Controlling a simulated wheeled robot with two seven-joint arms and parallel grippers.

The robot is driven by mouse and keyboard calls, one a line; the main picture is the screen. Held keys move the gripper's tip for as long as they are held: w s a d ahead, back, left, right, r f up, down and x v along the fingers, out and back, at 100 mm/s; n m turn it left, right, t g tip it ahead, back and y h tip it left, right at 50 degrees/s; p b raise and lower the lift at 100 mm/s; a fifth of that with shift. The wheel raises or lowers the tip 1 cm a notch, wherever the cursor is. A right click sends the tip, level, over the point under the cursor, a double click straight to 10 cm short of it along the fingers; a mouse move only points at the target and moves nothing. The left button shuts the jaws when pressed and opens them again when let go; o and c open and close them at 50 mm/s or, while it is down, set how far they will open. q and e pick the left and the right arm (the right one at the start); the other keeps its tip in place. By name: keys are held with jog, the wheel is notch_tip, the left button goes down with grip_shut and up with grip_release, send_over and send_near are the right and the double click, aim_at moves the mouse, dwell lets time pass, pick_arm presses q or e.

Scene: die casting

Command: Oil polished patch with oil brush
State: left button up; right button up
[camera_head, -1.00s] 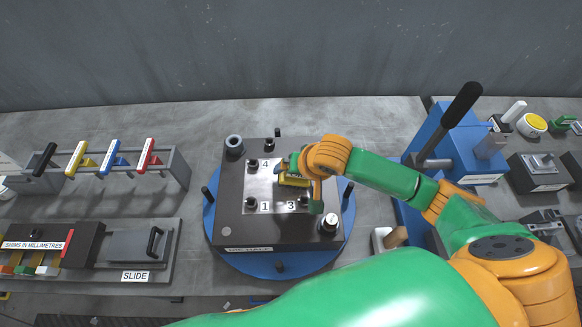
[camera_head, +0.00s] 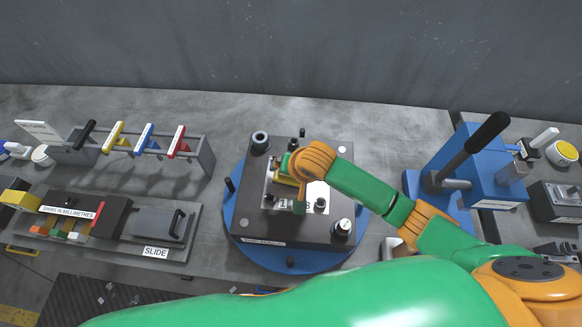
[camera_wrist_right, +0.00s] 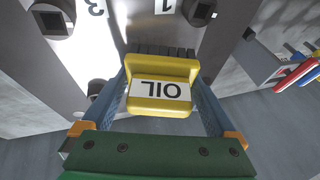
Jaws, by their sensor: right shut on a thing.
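My right gripper (camera_head: 291,166) is shut on the yellow oil brush (camera_head: 284,180), over the upper-left part of the bright metal plate (camera_head: 310,194) on the dark die block. In the right wrist view the brush (camera_wrist_right: 160,97) sits between the fingers, its OIL label upside down and its dark bristles (camera_wrist_right: 165,52) pointing at the plate. I cannot tell whether the bristles touch it. The plate has dark bolts and numbers; 3 and 1 show in the wrist view. The polished patch is not distinguishable from the plate. My left gripper is out of view.
The dark die block (camera_head: 256,226) stands on a blue round base (camera_head: 237,239), with posts and a bushing (camera_head: 260,140) at its corners. A rack of coloured handles (camera_head: 205,154) and the SLIDE fixture (camera_head: 150,235) are at left. A blue lever press (camera_head: 460,165) is at right.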

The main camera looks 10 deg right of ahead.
jog(key=shift+s+d+f, duration=0.1)
jog(key=shift+s+d, duration=0.2)
jog(key=shift+d, duration=0.7)
jog(key=shift+s+d+r, duration=0.1)
jog(key=shift+s+d, duration=0.25)
jog(key=shift+d, duration=0.65)
jog(key=shift+s+d+f, duration=0.1)
jog(key=shift+s+d, duration=0.2)
jog(key=shift+d, duration=0.7)
notch_tip(320, 180, up, 8)
jog(key=shift+w, duration=0.1)
